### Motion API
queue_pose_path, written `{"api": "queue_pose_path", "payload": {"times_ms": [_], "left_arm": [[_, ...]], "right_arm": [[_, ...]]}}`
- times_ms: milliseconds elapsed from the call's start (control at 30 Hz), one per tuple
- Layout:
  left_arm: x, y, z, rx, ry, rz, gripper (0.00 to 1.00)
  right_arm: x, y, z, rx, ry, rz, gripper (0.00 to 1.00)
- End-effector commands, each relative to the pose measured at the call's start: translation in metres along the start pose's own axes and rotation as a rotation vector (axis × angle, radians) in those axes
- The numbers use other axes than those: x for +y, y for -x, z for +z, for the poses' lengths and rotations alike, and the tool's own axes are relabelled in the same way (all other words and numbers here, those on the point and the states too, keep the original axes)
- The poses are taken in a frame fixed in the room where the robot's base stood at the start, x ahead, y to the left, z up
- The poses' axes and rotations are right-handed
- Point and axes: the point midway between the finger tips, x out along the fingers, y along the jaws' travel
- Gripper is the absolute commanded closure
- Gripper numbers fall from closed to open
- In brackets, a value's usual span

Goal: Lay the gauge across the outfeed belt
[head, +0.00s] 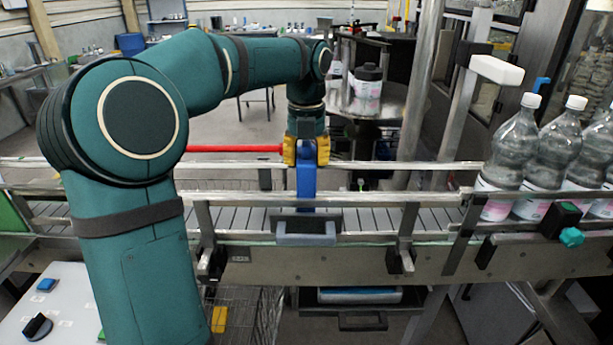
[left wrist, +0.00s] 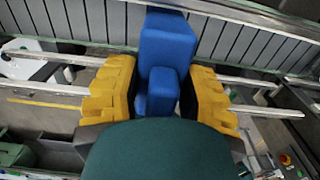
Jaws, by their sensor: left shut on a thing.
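The outfeed belt (head: 372,219) is a slatted track running left to right between metal rails. The gauge points down toward the belt; I cannot tell whether it touches it. My right gripper is not in view.
Clear bottles (head: 548,155) stand on the belt at the right. Metal guide rails (head: 400,167) run along the belt. A grey-blue bracket (head: 305,239) is on the near side below the gripper. A red bar (head: 232,149) lies left of the gripper. The belt's middle is clear.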

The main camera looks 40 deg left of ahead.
Motion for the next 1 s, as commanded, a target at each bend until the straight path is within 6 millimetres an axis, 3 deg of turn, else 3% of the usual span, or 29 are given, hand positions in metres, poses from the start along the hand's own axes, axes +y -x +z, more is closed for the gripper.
{"api": "queue_pose_path", "payload": {"times_ms": [233,667,700,733,1000], "left_arm": [[0.000,-0.035,-0.001,0.002,0.000,0.001,1.00],[0.000,-0.041,0.000,0.001,0.000,0.000,1.00],[0.000,-0.041,0.000,0.002,0.000,0.001,0.46],[0.000,-0.041,0.000,0.002,0.000,0.001,0.36],[0.000,-0.040,0.000,0.002,0.000,0.001,0.33]], "right_arm": [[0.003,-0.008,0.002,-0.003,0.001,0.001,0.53],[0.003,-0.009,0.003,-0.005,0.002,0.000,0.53],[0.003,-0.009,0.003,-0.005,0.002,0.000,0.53],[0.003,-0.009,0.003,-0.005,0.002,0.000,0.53],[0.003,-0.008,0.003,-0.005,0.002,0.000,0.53]]}}
